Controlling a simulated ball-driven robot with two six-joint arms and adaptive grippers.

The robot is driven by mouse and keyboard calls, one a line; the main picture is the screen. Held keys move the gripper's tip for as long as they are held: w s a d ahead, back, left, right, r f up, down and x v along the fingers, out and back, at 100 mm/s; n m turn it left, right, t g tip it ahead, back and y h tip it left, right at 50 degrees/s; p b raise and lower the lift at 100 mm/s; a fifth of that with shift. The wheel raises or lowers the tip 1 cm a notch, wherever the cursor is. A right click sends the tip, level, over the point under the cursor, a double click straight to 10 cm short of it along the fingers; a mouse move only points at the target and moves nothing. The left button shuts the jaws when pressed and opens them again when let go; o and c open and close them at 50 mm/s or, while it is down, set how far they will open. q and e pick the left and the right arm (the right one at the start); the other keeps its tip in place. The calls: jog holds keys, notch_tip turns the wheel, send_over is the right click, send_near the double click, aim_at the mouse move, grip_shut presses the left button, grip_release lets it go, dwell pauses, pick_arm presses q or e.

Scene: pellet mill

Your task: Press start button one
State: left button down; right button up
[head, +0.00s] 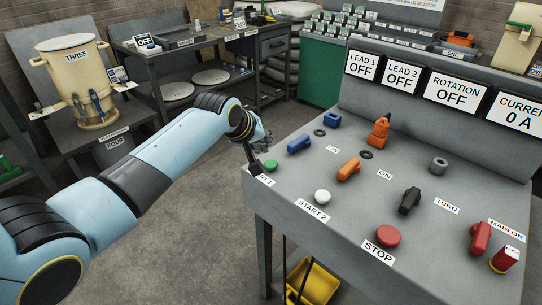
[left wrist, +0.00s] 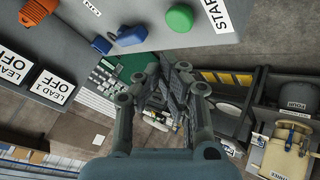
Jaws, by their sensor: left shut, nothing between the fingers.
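The green start button one (head: 271,165) sits at the near left corner of the grey control desk (head: 340,230). Its label (head: 263,180) is partly hidden by my gripper. In the left wrist view the green button (left wrist: 180,18) is at the top, above and apart from the shut fingers (left wrist: 170,68). My right gripper is not in view.
A white START 2 button (head: 322,196) and a red STOP button (head: 388,236) stand on the desk to the right. Blue, orange, black and red switches (head: 480,236) fill the rest. Display panels (head: 456,92) stand behind. Open floor lies left of the desk.

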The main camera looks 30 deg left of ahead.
pick_arm(q)
jog(key=shift+n+t, duration=0.3)
jog(key=w+r, duration=0.1)
jog(key=r, duration=0.2)
jog(key=w+r, duration=0.1)
jog(key=shift+w+r+p, duration=0.3)
jog(key=shift+r, duration=0.05)
jog(key=shift+f, duration=0.15)
jog(key=b, duration=0.8)
send_over(268, 162)
notch_tip(268, 162, down, 8)
jog(key=shift+r, duration=0.1)
jog(key=shift+f+b, duration=0.3)
jog(key=shift+f, duration=0.05)
jog(key=shift+f, duration=0.2)
jog(key=shift+f, duration=0.25)
